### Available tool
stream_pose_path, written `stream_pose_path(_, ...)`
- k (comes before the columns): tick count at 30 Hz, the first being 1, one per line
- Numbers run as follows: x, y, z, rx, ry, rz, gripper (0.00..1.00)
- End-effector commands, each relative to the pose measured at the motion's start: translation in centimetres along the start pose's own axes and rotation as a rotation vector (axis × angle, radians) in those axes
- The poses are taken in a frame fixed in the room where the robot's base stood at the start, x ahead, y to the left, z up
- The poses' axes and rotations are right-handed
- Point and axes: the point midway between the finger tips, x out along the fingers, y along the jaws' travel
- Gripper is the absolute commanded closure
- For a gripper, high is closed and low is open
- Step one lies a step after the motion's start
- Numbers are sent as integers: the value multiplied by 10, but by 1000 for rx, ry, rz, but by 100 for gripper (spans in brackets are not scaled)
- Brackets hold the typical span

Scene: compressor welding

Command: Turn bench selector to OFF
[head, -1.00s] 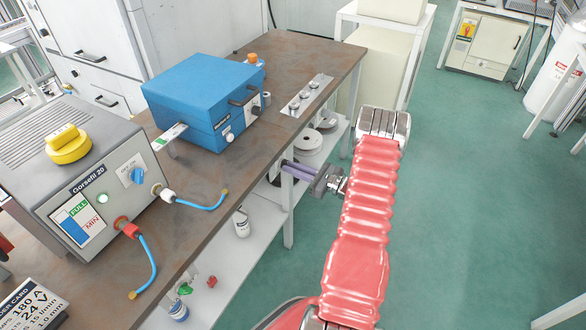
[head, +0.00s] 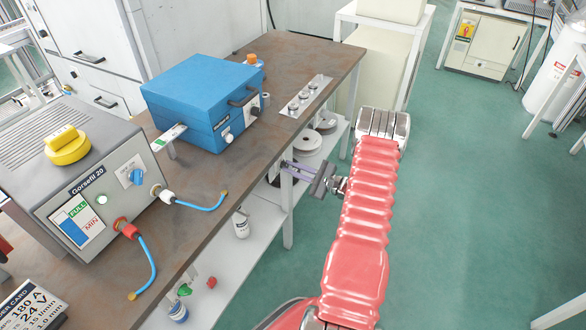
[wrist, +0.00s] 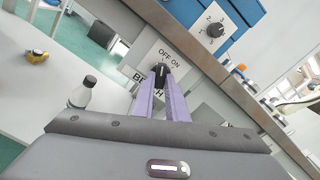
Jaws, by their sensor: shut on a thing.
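The bench selector is a black knob (wrist: 161,70) on a white plate (wrist: 150,50) in the wrist view. OFF and ON are printed above it, OFF on the left. The pale mark on the knob points roughly up the picture; I cannot tell which word it lines up with. My gripper (wrist: 160,88) is shut on the knob, with a purple finger on each side. In the head view my gripper (head: 284,164) reaches under the right edge of the bench. The selector is hidden there.
The brown bench top (head: 215,205) holds a blue box (head: 195,95) and a grey Gorsefil unit (head: 90,185). A white bottle (wrist: 82,92) stands on the lower shelf, left of my fingers. Green floor (head: 460,220) is open right of my arm.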

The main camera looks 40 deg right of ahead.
Motion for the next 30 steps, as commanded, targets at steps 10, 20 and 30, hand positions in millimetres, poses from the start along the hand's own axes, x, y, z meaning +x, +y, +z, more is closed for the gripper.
stream_pose_path(10,-1,0,-2,1,5,-2,79)
stream_pose_path(20,0,0,0,1,1,0,69)
stream_pose_path(30,-20,-1,-1,1,2,-2,69)
